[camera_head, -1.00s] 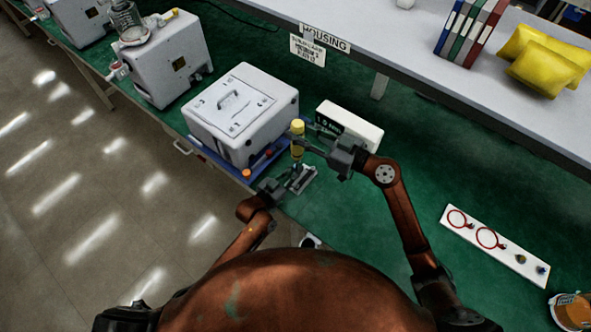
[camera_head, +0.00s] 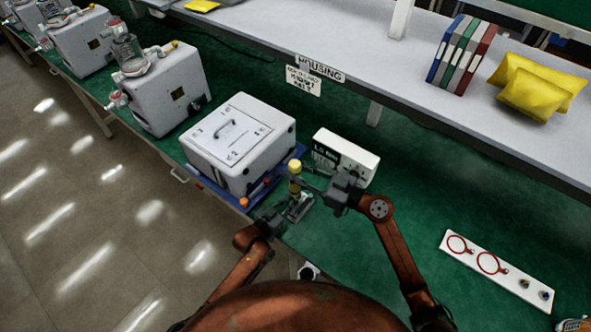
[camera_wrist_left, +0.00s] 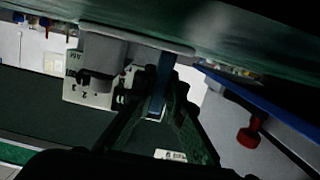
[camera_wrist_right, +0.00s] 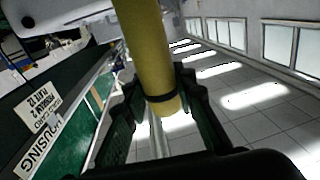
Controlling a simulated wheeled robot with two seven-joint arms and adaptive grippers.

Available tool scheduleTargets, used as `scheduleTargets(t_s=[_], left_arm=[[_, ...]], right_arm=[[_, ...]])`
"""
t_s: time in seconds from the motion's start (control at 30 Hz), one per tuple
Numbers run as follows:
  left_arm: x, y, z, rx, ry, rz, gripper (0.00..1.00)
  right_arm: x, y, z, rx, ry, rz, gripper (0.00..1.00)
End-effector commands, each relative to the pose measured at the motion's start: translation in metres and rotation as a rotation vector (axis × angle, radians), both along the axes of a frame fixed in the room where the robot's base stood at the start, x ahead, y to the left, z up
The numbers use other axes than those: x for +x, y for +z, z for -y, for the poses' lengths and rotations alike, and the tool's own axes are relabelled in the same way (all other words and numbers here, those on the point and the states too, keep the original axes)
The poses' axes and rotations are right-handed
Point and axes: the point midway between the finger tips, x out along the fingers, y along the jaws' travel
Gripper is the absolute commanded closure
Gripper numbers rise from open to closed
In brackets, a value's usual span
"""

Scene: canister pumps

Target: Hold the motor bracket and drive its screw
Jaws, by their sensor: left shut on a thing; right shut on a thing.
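The grey metal bracket (camera_head: 299,208) is at the bench's front edge, beside the blue tray. My left gripper (camera_head: 279,216) is shut on it from the left. In the left wrist view a narrow blue-grey part (camera_wrist_left: 160,85) stands between the left fingertips, under a grey plate. My right gripper (camera_head: 312,182) is shut on a yellow-handled screwdriver (camera_head: 295,168), upright above the bracket. The yellow handle (camera_wrist_right: 150,50) also shows between the fingers in the right wrist view. The screw and the screwdriver tip are too small or hidden to make out.
A white housing box (camera_head: 240,145) sits on the blue tray (camera_head: 256,197) with orange knobs. A white torque display box (camera_head: 345,155) stands behind my right gripper. A white board (camera_head: 498,270) with red rings lies right. Green bench between is clear. A shelf runs behind.

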Motion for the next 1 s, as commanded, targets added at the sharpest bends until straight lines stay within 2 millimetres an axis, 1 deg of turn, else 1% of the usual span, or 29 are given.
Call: scheduleTargets(t_s=[0.07,0.23,0.83,1.0], left_arm=[[0.000,0.000,0.000,0.001,0.000,-0.001,1.00],[0.000,0.000,0.000,0.001,0.000,-0.001,1.00],[0.000,0.000,0.000,0.001,0.000,-0.001,1.00],[0.000,0.000,0.000,0.001,0.000,-0.001,1.00]], right_arm=[[0.000,0.001,0.000,-0.001,0.001,0.003,1.00],[0.000,-0.006,0.000,0.003,0.001,0.001,1.00],[0.000,-0.050,0.000,0.003,-0.001,-0.001,1.00],[0.000,-0.059,0.000,0.003,0.000,0.001,1.00]])
